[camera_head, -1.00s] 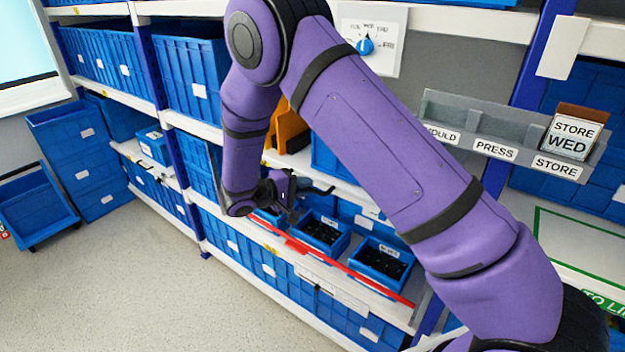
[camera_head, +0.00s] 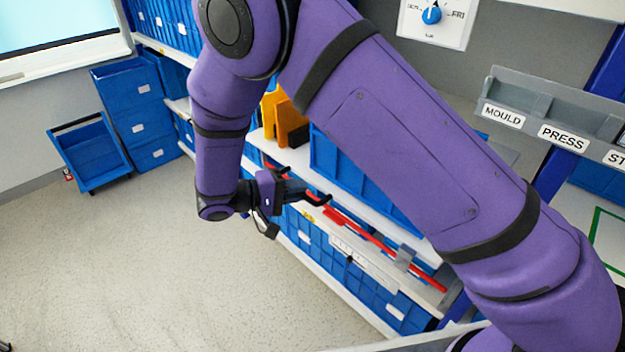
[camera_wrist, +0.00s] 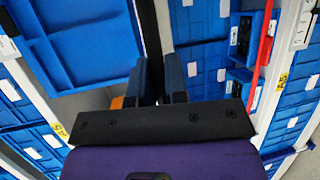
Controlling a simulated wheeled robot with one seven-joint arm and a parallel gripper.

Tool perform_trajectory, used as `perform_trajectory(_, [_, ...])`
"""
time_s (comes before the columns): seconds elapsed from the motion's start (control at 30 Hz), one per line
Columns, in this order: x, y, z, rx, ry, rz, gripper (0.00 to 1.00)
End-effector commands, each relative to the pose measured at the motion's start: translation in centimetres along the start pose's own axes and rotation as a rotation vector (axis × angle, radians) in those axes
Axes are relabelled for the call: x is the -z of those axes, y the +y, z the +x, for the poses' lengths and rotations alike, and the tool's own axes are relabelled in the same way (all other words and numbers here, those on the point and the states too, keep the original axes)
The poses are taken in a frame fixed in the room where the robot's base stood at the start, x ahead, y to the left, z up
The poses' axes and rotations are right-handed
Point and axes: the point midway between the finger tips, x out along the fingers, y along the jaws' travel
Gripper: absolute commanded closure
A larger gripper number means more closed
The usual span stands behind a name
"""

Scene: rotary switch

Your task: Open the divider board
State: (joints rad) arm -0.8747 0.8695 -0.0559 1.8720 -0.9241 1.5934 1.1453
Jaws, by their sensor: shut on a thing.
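My gripper (camera_head: 290,192) is at the front of the shelves in the head view, at the end of my purple arm. Its fingers (camera_wrist: 160,80) are close together in the wrist view, shut on a dark, narrow, upright piece (camera_wrist: 150,35). Black hooked parts (camera_head: 315,200) show at the fingers in the head view. I cannot tell for sure whether the held piece belongs to the divider board. No part is plainly marked as that board. My arm hides much of the shelf behind it.
A red bar (camera_head: 372,240) runs along the lower shelf. Blue bins (camera_head: 140,110) stand by the wall. A rotary switch (camera_head: 432,15) is on the wall above a grey labelled rack (camera_head: 530,115). Yellow boards (camera_head: 280,115) stand on a shelf.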

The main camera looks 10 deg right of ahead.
Motion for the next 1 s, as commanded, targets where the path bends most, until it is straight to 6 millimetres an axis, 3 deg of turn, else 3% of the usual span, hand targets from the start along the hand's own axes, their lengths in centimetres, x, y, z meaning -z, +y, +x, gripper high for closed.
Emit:
perform_trajectory(0.33, [-1.3,-0.7,-3.2,0.001,0.002,-0.001,1.00])
perform_trajectory(0.9, [-1.6,-0.9,-3.8,0.001,0.001,0.000,1.00])
perform_trajectory(0.93, [-1.6,-0.9,-3.8,0.001,0.001,0.000,0.79])
perform_trajectory(1.0, [-1.6,-0.9,-3.8,0.001,0.001,0.000,0.63])
